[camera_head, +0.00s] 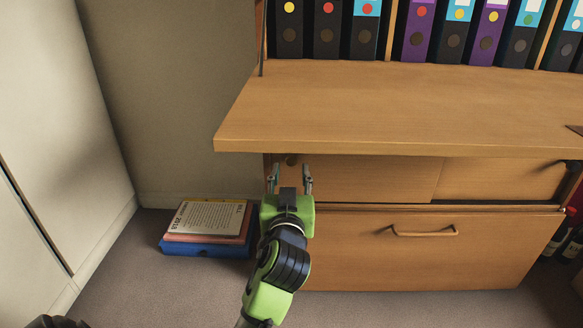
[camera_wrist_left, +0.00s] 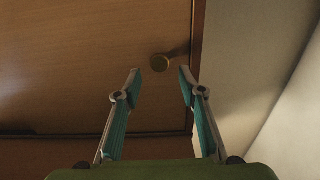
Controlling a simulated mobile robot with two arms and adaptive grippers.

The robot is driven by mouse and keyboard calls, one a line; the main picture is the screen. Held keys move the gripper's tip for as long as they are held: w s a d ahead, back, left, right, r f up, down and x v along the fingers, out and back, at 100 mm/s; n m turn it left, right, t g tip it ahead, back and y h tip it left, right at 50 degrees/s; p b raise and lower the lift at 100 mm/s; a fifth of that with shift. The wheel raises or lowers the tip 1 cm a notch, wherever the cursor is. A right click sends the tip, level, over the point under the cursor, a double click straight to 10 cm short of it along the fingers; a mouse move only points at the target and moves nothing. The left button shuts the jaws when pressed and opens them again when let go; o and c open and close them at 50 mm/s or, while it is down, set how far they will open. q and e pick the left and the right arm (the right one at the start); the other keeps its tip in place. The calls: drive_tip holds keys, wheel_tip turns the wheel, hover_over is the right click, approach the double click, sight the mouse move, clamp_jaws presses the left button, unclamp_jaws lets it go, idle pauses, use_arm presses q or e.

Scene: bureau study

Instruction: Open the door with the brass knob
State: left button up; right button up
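The door with the brass knob is a wooden front (camera_head: 365,178) under the fold-down desk board, at the left of the bureau. Its round brass knob (camera_wrist_left: 160,62) shows in the left wrist view, near the door's side edge. In the head view the knob (camera_head: 291,160) is a small dark spot just below the board. My left gripper (camera_head: 290,178) is open and empty in front of the door. In the left wrist view the fingertips (camera_wrist_left: 169,75) stand apart, either side of the knob's line; whether they touch it I cannot tell. My right gripper is not in view.
The desk board (camera_head: 400,105) juts out above my left gripper. A drawer with a bar handle (camera_head: 425,233) lies below the door. Books (camera_head: 209,217) are stacked on the floor at the left. A sliding-type panel (camera_head: 500,178) is to the right.

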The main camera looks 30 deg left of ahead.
sight(291, 161)
use_arm(q)
drive_tip(key=shift+b+x, duration=0.65)
drive_tip(key=shift+x, duration=1.85)
clamp_jaws()
